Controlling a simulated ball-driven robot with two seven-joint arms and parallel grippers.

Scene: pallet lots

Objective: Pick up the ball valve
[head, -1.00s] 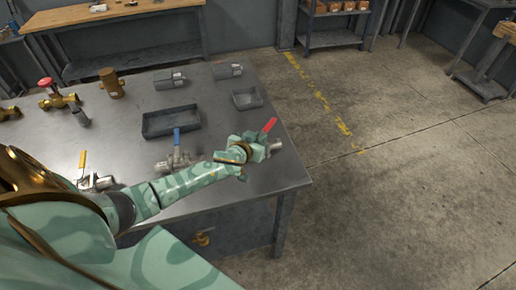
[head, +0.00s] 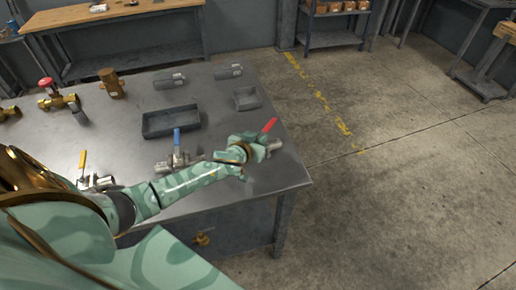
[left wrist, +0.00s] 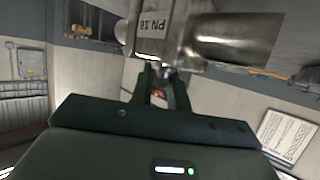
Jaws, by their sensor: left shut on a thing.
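A steel ball valve with a red lever (head: 269,125) is at the right end of the metal table, in the grip of my left gripper (head: 257,150). My gripper is shut on it and hides part of its body. In the left wrist view the silver valve body (left wrist: 218,40), marked PN 16, sits at the tips of my left gripper's fingers (left wrist: 163,75). I cannot tell whether the valve touches the table. A blue-handled valve (head: 178,158) and a yellow-handled valve (head: 100,183) stand to the left on the table. My right gripper is not in view.
The metal table (head: 225,108) also bears a larger dark tray (head: 170,122), a smaller tray (head: 247,98), grey cylinders (head: 168,81), a brass fitting (head: 111,84) and a red-wheeled brass valve (head: 56,98). Open concrete floor (head: 400,170) lies beyond the table's right edge.

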